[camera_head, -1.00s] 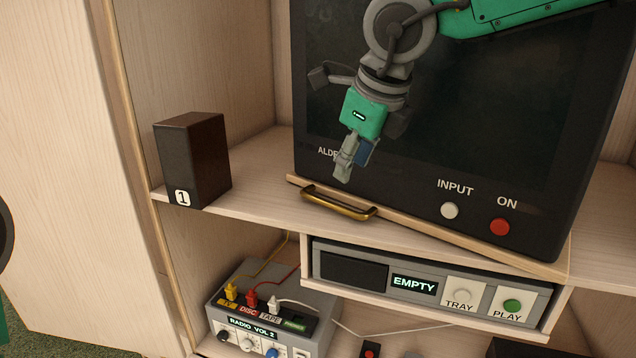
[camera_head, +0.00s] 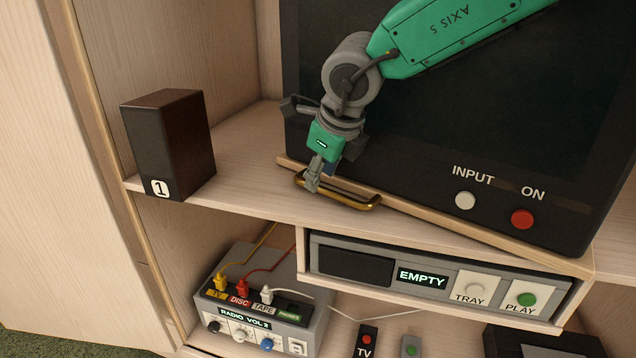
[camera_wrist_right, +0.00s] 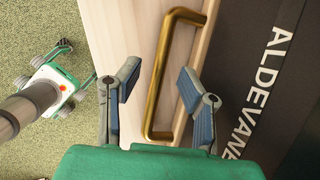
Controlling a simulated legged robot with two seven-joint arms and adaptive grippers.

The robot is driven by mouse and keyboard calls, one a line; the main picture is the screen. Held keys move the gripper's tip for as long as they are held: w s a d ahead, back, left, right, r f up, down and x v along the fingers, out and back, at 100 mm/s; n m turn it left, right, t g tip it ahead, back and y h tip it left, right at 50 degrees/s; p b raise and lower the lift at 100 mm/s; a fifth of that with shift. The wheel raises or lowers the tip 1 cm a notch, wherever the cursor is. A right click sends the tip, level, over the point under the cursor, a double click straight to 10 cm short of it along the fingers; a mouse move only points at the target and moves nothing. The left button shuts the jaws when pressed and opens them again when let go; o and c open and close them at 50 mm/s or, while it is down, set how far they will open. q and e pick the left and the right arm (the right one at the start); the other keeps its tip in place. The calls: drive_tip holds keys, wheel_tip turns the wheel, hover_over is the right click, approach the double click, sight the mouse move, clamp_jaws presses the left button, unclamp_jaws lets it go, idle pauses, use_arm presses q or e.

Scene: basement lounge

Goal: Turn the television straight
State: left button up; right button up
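The television (camera_head: 450,120), a dark set with a large screen, stands on a thin wooden board (camera_head: 430,222) on the shelf. Television and board sit at an angle, with the right end nearer the shelf's front edge. A brass handle (camera_head: 352,199) is fixed at the board's left front. My right gripper (camera_head: 313,184) points down at the handle's left part. In the right wrist view the gripper (camera_wrist_right: 160,85) is open, and the brass handle (camera_wrist_right: 159,88) lies between its blue-padded fingers. My left gripper is out of view.
A dark speaker (camera_head: 170,145) marked 1 stands left on the shelf (camera_head: 245,190). Below are a disc player (camera_head: 440,278) showing EMPTY and a radio unit (camera_head: 262,325) with plugged cables. The shelf between speaker and television is clear.

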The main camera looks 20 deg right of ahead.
drive_tip(key=shift+x, duration=1)
drive_tip(key=shift+d+f, duration=0.2)
drive_tip(key=shift+f, duration=0.2)
drive_tip(key=shift+d, duration=0.2)
drive_tip(key=c, duration=0.7)
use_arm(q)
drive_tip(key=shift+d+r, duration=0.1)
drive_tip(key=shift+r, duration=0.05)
use_arm(e)
drive_tip(key=shift+a, duration=0.2)
clamp_jaws()
